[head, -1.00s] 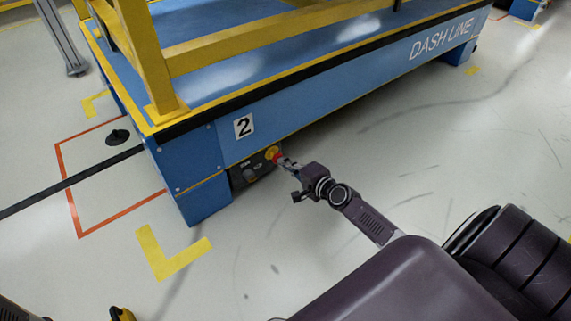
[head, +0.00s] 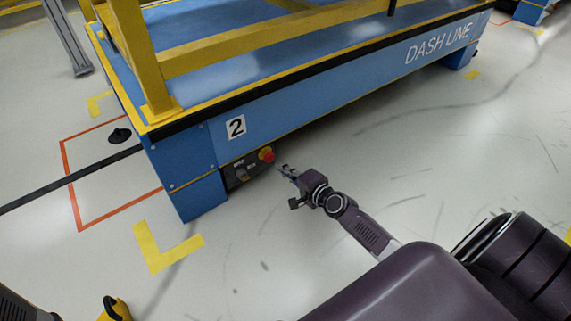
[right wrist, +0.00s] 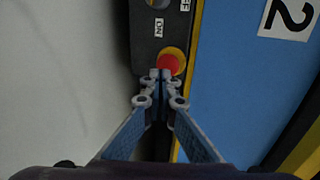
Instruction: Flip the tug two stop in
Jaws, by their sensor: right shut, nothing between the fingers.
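The tug (head: 290,112) is a long blue cart marked "2" with a yellow frame on top. Its red stop button (head: 267,153) on a yellow collar sits on a dark control panel (head: 240,172) low on the side. In the right wrist view the red button (right wrist: 170,64) lies just past my fingertips. My right gripper (head: 284,168) is shut and empty, in front of the button; the head view shows a gap between them. It also shows shut in the right wrist view (right wrist: 160,76). Whether the button is pressed in cannot be told. My left gripper is not in view.
A dark knob (head: 243,175) sits on the panel beside the stop button. Yellow corner tape (head: 165,250) and an orange floor outline (head: 72,188) mark the floor. A black strip (head: 60,184) runs to the tug. The floor right of my gripper is clear.

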